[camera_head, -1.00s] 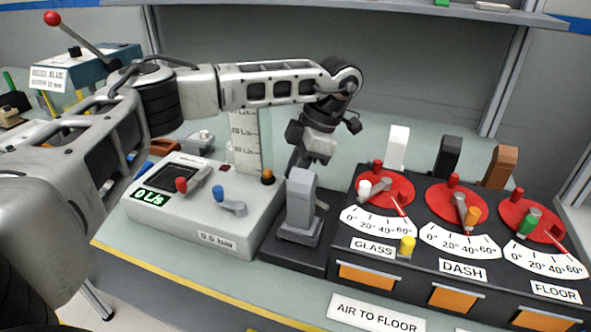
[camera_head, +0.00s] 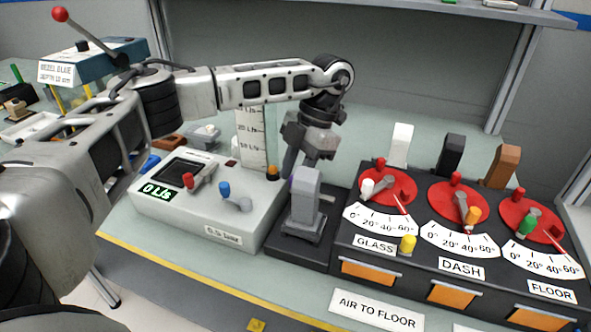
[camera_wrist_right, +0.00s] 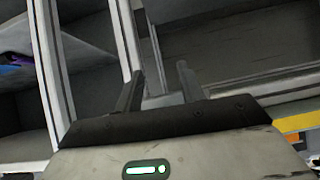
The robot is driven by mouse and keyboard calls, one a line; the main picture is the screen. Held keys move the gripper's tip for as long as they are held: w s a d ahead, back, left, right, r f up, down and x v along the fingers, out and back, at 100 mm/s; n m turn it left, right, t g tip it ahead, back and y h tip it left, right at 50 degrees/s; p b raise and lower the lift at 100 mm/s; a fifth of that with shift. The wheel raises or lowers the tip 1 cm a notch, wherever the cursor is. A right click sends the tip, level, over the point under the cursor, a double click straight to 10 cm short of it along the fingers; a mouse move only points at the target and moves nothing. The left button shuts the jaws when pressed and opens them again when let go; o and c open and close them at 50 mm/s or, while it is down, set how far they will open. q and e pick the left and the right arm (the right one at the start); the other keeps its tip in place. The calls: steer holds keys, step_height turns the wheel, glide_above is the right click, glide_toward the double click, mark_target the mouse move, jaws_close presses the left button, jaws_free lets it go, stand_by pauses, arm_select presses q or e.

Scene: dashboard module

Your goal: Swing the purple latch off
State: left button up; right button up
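My left gripper (camera_head: 290,163) points down just behind the upright grey block (camera_head: 305,192) on the dark base between the white air box and the dial console. The block hides part of its fingers, so I cannot tell whether they are open or shut. I cannot make out the purple latch clearly; only a thin purple-blue sliver shows at the block's left edge, beside the left gripper. In the right wrist view my right gripper (camera_wrist_right: 158,88) has its two fingers apart with nothing between them, away from the console.
The white air box (camera_head: 165,210) with red and blue levers stands left. The black dial console (camera_head: 375,248) with red dials, white, black and brown tabs is right. A blue bezel machine (camera_head: 100,62) is at back left. Clear bench lies behind the console.

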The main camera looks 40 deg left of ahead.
arm_select(q)
steer(key=shift+r, duration=0.1)
